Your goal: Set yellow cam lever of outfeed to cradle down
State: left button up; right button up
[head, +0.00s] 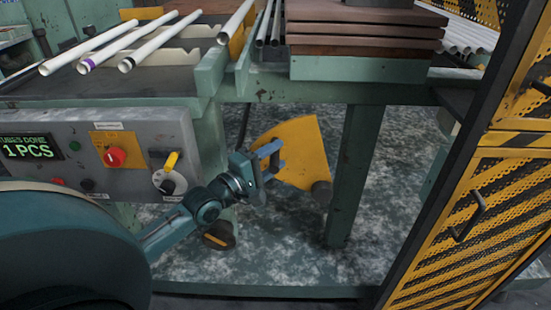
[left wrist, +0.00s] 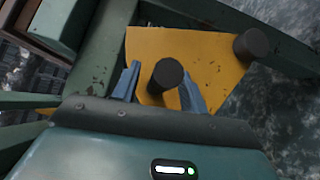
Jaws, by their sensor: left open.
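A yellow fan-shaped plate (head: 305,145), apparently the cam lever, hangs under the table beside a green leg. It also shows in the left wrist view (left wrist: 205,55). My left gripper (head: 276,158) is open in front of the plate's left part. In the left wrist view, its blue fingers (left wrist: 161,84) stand either side of another dark peg (left wrist: 168,75). I cannot tell whether they touch it. My right gripper is out of view.
A control panel (head: 135,180) with a red knob (head: 115,157) and a yellow-handled switch (head: 172,161) is left of the gripper. Green table legs (head: 355,170) flank the plate. White tubes (head: 110,45) lie above. A yellow mesh guard (head: 490,200) stands right.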

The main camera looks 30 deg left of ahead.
pick_arm(q)
jog(key=shift+w+d, duration=0.1)
jog(key=shift+w, duration=0.15)
jog(key=shift+c, duration=0.3)
grip_shut()
